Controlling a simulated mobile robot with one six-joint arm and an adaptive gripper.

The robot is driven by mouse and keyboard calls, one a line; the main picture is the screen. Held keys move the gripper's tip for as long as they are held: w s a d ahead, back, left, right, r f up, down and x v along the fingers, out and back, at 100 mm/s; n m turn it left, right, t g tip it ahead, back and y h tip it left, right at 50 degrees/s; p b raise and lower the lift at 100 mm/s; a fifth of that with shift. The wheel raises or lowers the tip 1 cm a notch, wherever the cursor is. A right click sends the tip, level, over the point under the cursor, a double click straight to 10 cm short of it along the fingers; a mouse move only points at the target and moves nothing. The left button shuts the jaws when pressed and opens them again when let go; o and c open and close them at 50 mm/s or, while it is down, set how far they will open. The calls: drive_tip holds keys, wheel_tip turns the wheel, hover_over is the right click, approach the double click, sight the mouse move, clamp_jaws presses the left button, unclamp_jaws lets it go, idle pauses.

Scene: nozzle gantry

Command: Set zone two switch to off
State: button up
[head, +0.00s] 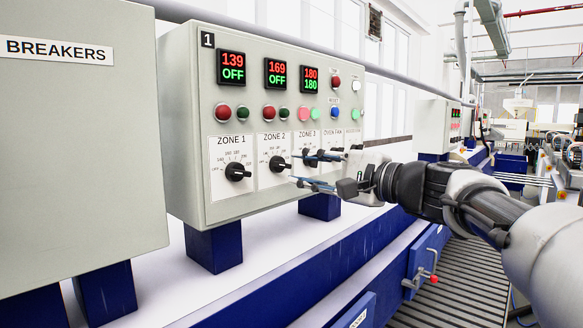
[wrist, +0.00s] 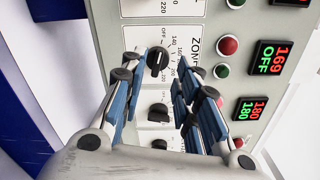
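The zone 2 switch (head: 277,163) is a black rotary knob on a white dial plate under the ZONE 2 label. The digital display above it (head: 275,73) reads 169 over OFF. I cannot tell its exact setting. My gripper (head: 300,170) is open and empty in front of the panel, its two blue fingers pointing at the zone 2 plate. In the wrist view the zone 2 knob (wrist: 157,62) shows in the gap between the open fingertips (wrist: 157,68). The fingers do not appear to touch it.
The zone 1 knob (head: 238,171) is on the left and the zone 3 knob (head: 309,157) on the right, partly behind my fingers. Several coloured buttons sit above the dials. A breakers box (head: 65,130) stands at left. A blue bench (head: 350,255) runs below the panel.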

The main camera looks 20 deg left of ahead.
drive_tip(key=v, duration=0.6)
drive_tip(key=shift+d, duration=0.1)
drive_tip(key=s+d+f+n+g+h, duration=0.1)
drive_tip(key=s+d+f+n+h, duration=0.2)
drive_tip(key=s+d+f+h, duration=0.5)
drive_tip(key=s+d+f+n+g+h, duration=0.1)
drive_tip(key=s+d+f+n+h, duration=0.3)
drive_tip(key=s+d+f, duration=1.3)
drive_tip(key=s+f+h, duration=0.4)
drive_tip(key=s+f, duration=0.1)
drive_tip(key=f, duration=0.4)
drive_tip(key=shift+d+h, duration=0.3)
drive_tip(key=shift+d, duration=0.05)
drive_tip(key=shift+s, duration=0.1)
